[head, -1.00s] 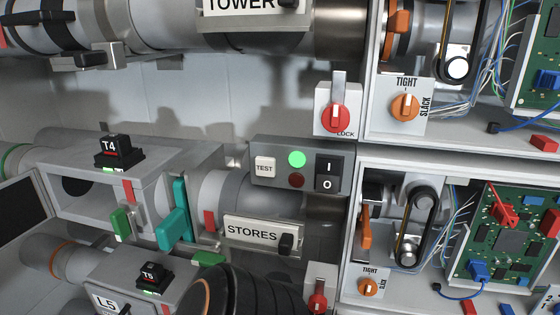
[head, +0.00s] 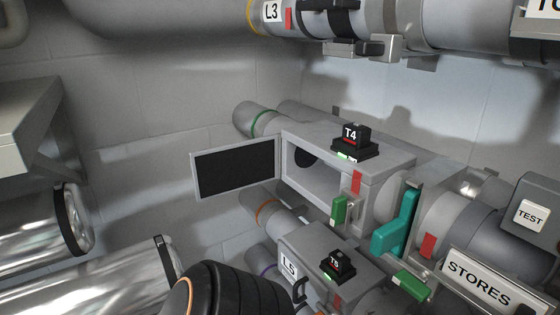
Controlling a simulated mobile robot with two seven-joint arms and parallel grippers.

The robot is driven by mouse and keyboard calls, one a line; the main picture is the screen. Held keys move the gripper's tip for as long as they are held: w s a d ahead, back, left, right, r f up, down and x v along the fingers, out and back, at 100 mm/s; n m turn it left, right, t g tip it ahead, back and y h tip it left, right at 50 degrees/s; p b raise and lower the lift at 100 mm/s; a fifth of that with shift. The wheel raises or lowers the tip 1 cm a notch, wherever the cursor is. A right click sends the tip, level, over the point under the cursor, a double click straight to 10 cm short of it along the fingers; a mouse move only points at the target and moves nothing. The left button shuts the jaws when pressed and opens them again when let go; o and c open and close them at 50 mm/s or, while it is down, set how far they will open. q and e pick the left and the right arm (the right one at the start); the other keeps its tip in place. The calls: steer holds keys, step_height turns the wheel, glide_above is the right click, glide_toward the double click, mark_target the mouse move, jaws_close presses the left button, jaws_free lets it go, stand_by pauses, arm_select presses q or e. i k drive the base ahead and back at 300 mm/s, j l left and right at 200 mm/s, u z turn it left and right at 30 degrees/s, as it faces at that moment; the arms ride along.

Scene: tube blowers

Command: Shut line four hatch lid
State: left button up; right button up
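The line four hatch box (head: 385,165), with the T4 unit (head: 352,140) on its top, is near the middle of the head view. Its lid (head: 236,168), a grey frame around a dark panel, stands swung wide open to the left of the box. The box's opening (head: 312,172) shows a dark round hole inside. A green latch handle (head: 339,209) is on the box's front right, with a red tab (head: 356,182) above it. A black ribbed part of my own arm shows at the bottom. Neither gripper can be seen.
Below is the line five box (head: 308,250) with its T5 unit (head: 337,265). A teal lever (head: 396,226) and the STORES sign (head: 484,282) are to the right. Shiny metal pipes (head: 95,285) lie at lower left, under a grey shelf (head: 35,120). Open space lies left of the lid.

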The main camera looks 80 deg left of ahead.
mark_target(219, 170)
steer(key=u, duration=2.05)
